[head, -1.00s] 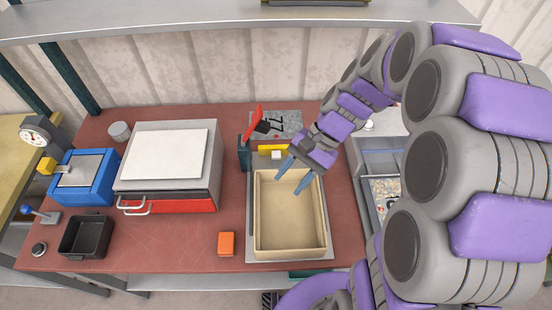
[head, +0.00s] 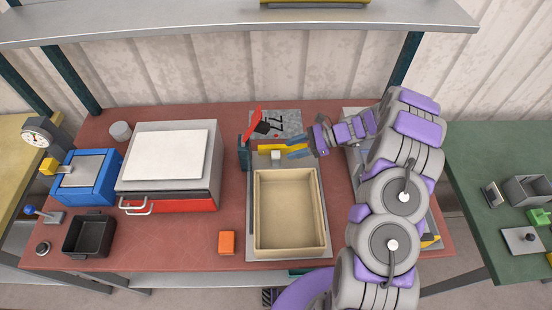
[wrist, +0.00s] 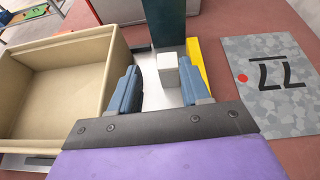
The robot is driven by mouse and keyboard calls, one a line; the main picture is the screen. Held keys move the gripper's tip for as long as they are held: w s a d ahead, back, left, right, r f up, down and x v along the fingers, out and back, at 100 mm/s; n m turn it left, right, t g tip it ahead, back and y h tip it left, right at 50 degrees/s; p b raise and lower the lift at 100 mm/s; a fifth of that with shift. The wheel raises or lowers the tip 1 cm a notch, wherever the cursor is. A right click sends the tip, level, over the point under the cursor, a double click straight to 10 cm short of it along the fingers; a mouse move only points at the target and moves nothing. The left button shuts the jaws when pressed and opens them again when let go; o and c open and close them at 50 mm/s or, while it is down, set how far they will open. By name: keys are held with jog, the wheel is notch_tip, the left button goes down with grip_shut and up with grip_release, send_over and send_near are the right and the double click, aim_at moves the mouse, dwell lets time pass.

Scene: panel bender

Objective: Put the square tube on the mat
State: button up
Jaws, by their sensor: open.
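The pale, square-topped piece (head: 276,155), which I take to be the square tube, stands upright just behind the tan bin. It also shows in the wrist view (wrist: 168,72). The grey speckled mat (head: 290,117) lies farther back on the bench. In the wrist view the mat (wrist: 262,75) is at right, with a black mark and a red dot. My gripper (head: 289,147) is open and empty, just right of the tube. In the wrist view the tube stands ahead, between the two blue fingers (wrist: 160,82), with visible space on both sides.
The tan bin (head: 257,210) stands close in front of the tube. A dark post with a red lever (head: 251,125) rises to its left, and a yellow bar (head: 295,148) lies behind it. An orange block (head: 227,242) sits left of the bin.

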aim_at(279, 154)
jog(key=shift+w+d+f+m, duration=0.25)
jog(key=shift+w+f+m, duration=0.1)
jog(key=shift+f, duration=0.3)
jog(key=x, duration=0.7)
jog(key=shift+w+a+f+b, duration=0.15)
jog(key=shift+a+f+b, duration=0.15)
jog(key=shift+b, duration=0.1)
jog(key=shift+d, duration=0.1)
grip_shut()
jog(key=shift+d+r, duration=0.1)
